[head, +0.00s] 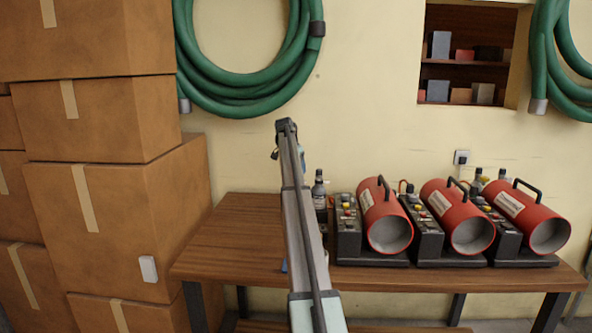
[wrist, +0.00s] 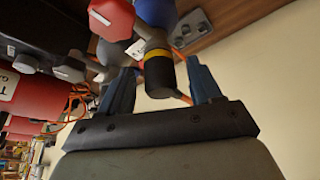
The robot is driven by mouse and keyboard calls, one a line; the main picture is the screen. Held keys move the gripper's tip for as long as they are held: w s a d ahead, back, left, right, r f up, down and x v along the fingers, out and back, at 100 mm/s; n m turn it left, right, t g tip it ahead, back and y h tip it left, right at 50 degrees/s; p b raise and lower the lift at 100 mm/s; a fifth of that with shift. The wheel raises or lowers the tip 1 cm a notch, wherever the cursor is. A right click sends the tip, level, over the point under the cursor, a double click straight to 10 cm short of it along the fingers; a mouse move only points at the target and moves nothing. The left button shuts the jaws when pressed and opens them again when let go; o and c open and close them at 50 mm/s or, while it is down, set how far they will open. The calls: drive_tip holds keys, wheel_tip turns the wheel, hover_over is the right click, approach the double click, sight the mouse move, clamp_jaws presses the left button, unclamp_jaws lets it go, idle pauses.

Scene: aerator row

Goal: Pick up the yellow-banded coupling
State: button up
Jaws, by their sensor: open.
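In the wrist view, the yellow-banded coupling (wrist: 158,74) is a dark cylinder with a yellow ring near its upper part in the picture. It appears between the two blue fingers of my gripper (wrist: 159,66), with a gap on either side. The fingers are open and hold nothing. Whether the coupling lies fully at fingertip depth I cannot tell. A blue knob (wrist: 156,9) and a red knob (wrist: 112,18) sit at the top of the picture by the coupling. In the head view, my arm covers this area and I cannot make out the coupling.
Red cylindrical blowers (head: 385,218) stand in a row on the wooden table (head: 225,225). Cardboard boxes (head: 115,210) are stacked at left. An orange cable (wrist: 184,98) runs behind the coupling. The table's left part looks mostly clear.

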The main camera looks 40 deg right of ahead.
drive_tip(key=shift+c, duration=0.3)
drive_tip(key=c, duration=1.1)
drive_tip(key=shift+r, duration=0.15)
